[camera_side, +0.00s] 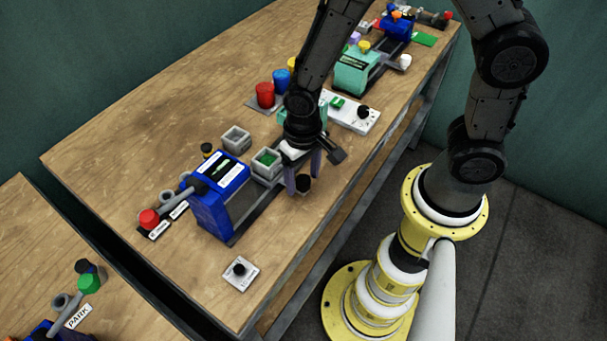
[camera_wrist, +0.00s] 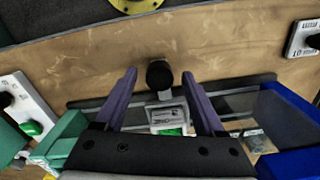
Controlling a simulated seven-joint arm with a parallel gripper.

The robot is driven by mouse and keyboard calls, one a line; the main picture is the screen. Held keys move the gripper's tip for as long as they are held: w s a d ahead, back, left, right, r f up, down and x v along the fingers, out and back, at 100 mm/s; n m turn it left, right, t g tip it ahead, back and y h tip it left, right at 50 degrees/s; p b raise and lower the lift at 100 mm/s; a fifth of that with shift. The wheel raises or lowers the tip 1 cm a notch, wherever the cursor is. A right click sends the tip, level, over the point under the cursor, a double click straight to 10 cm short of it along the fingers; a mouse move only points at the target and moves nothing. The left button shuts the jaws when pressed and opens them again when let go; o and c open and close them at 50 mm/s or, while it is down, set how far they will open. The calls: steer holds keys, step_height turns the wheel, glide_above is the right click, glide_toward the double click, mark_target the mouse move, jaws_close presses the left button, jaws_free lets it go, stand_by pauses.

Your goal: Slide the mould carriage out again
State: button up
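The blue press (camera_side: 215,195) stands on the bench with a grey rail (camera_side: 258,205) running out to its right. In the wrist view the press (camera_wrist: 290,125) is at the right edge. The mould carriage (camera_wrist: 168,112) shows there as a grey block on the rail, clear of the press, with green below it. Its black knob (camera_wrist: 160,74) sits between my gripper's (camera_wrist: 160,75) two purple fingers, with a gap on each side. In the side view my gripper (camera_side: 304,178) is low over the rail, with the black knob (camera_side: 303,184) at its fingers. The gripper hides most of the carriage there.
Grey boxes (camera_side: 236,138) (camera_side: 267,163) stand behind the rail, one with green inside. Red and blue cups (camera_side: 265,94) and a teal press (camera_side: 355,70) stand farther back. A white plate with a black knob (camera_side: 239,273) lies near the front edge.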

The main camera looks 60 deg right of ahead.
step_height(320, 180, up, 14)
stand_by(0.7)
steer(key=shift+f, duration=0.1)
steer(key=s+d+r+m+t, duration=0.1)
steer(key=s+d+r+t, duration=0.15)
steer(key=d+r, duration=0.5)
steer(key=s+d+r+n+t, duration=0.2)
steer(key=s+n+t, duration=0.1)
steer(key=s, duration=0.5)
steer(key=shift+s+d+r+n, duration=0.25)
steer(key=shift+r+n, duration=0.15)
steer(key=shift+n, duration=0.1)
